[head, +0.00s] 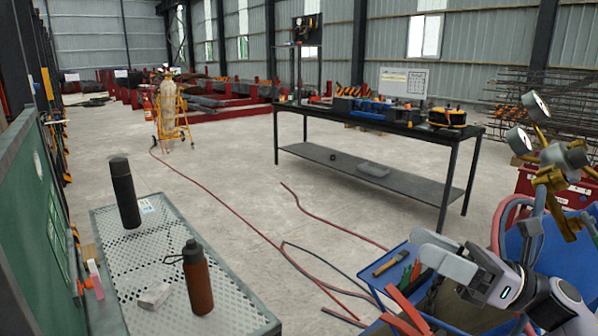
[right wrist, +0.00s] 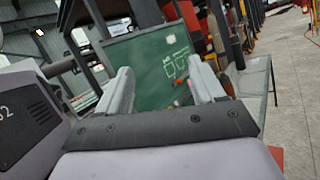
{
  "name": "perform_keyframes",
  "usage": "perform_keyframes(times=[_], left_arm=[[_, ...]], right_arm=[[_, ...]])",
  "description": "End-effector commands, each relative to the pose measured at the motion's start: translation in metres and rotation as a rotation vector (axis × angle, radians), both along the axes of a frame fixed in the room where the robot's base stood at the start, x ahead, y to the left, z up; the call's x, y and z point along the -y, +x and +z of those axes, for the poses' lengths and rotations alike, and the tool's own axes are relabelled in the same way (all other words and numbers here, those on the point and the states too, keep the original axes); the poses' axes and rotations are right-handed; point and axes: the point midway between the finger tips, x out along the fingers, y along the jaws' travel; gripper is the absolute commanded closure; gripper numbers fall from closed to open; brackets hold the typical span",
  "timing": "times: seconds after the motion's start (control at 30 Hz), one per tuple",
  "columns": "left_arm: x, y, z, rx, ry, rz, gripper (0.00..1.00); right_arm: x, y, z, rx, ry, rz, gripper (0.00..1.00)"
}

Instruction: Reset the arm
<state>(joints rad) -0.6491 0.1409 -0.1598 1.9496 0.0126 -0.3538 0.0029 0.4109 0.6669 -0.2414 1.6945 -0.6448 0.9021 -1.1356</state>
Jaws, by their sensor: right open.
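My right arm comes in from the lower right of the head view. Its gripper (head: 424,247) is raised over the blue cart, with its fingers pointing left. In the right wrist view the two grey fingers (right wrist: 160,80) stand well apart, with nothing between them. Behind the gap, at a distance, is a green board (right wrist: 150,62) with white chalk drawings. My left arm and gripper are not in view.
A blue tool cart (head: 372,267) with a hammer (head: 391,262) lies below the gripper. Brass gauges (head: 537,107) stand close on the right. A perforated metal bench (head: 150,255) holds a black bottle (head: 124,192) and a brown bottle (head: 197,278). Open floor lies between, crossed by hoses.

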Motion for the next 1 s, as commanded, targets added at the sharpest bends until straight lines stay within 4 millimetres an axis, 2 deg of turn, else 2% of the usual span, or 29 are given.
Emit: perform_keyframes(times=[0.03,0.17,0.23,0.37,0.43,0.57,0.6,0.7,0.8,0.9,1.0], left_arm=[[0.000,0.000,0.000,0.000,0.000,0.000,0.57],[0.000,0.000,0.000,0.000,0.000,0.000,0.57],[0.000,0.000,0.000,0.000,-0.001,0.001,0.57],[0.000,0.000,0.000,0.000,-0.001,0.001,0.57],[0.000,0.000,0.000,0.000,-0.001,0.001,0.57],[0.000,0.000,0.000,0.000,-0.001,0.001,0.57],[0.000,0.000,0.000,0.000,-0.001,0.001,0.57],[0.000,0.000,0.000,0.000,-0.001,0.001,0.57],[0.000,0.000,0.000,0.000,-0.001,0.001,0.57],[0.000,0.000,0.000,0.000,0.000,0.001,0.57],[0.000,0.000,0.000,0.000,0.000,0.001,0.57]], right_arm=[[-0.003,0.001,-0.018,-0.140,0.105,-0.011,0.32],[-0.002,0.006,-0.061,-0.505,0.387,-0.053,0.32],[0.001,0.006,-0.090,-0.704,0.543,-0.079,0.32],[0.009,-0.003,-0.153,-1.072,0.845,-0.136,0.32],[0.013,-0.014,-0.191,-1.263,1.015,-0.175,0.32],[0.017,-0.051,-0.264,-1.600,1.351,-0.265,0.32],[0.017,-0.065,-0.286,-1.696,1.457,-0.296,0.32],[0.015,-0.106,-0.333,-1.896,1.710,-0.382,0.32],[0.011,-0.143,-0.367,-2.033,1.918,-0.466,0.32],[0.008,-0.170,-0.387,-2.111,2.062,-0.525,0.32],[0.005,-0.184,-0.396,-2.146,2.136,-0.559,0.32]])
